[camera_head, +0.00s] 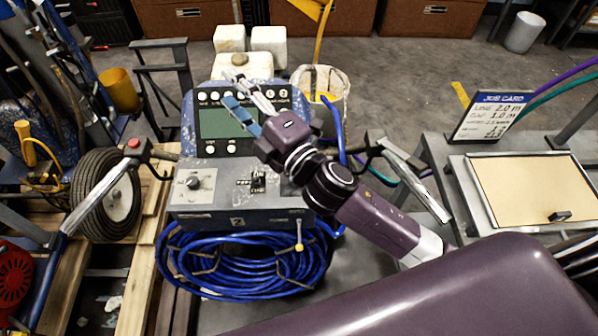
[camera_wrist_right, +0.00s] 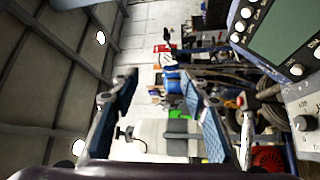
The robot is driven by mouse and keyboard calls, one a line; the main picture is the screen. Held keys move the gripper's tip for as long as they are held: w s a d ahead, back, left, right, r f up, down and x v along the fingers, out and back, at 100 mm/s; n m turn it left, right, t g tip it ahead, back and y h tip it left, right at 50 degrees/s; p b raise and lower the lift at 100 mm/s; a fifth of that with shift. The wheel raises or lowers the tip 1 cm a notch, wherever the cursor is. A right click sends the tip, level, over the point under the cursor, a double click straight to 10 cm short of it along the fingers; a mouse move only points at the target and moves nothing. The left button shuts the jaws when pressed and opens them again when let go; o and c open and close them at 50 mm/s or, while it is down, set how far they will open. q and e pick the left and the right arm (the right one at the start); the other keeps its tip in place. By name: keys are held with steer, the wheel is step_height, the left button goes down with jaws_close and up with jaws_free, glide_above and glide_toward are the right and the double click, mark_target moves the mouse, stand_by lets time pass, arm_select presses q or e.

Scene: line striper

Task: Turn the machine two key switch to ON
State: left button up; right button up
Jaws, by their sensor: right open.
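The machine marked 2 (camera_head: 237,221) stands in the middle of the head view, with a blue panel, a green screen (camera_head: 215,124) and several white buttons. Below the screen are a round dial knob (camera_head: 193,183) on a pale plate and a small dark switch with a lettered label (camera_head: 258,181); I cannot tell its position. My right gripper (camera_head: 233,88) is open and empty above the top of the panel, apart from the switches. In the right wrist view its fingers (camera_wrist_right: 158,84) are spread, with the screen (camera_wrist_right: 284,38) and dial knob (camera_wrist_right: 300,123) at right. My left gripper is not in view.
A coiled blue hose (camera_head: 215,270) hangs below the panel. Handlebars (camera_head: 100,195) stick out on both sides. A job card (camera_head: 490,115) stands by a tray (camera_head: 530,185) at right. White containers (camera_head: 268,42) and a bucket (camera_head: 325,82) are behind the panel.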

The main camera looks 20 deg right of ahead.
steer(key=s+a+r+n+g+y, duration=0.1)
steer(key=s+a+n+g+y, duration=0.2)
steer(key=a+n+g+y, duration=0.5)
steer(key=s+a+n+g+y, duration=0.2)
steer(key=a+n, duration=0.2)
steer(key=n, duration=0.8)
step_height(320, 180, down, 8)
steer(key=s+d+n+g+h, duration=0.2)
steer(key=n+g+h, duration=0.1)
steer(key=n+g, duration=0.4)
steer(key=w+d+f+n+g+h, duration=0.1)
steer(key=d+f+n+h, duration=0.4)
steer(key=d, duration=0.7)
steer(key=w+d+f+n+g+h, duration=0.1)
steer(key=d+f+n+h, duration=0.1)
steer(key=d+f+h, duration=0.75)
step_height(320, 180, down, 3)
steer(key=y+p, duration=0.1)
steer(key=y, duration=0.1)
steer(key=y+p, duration=0.1)
steer(key=y, duration=0.1)
steer(key=shift+a+f+t, duration=0.15)
steer(key=shift+f+t, duration=0.05)
steer(key=shift+t, duration=0.1)
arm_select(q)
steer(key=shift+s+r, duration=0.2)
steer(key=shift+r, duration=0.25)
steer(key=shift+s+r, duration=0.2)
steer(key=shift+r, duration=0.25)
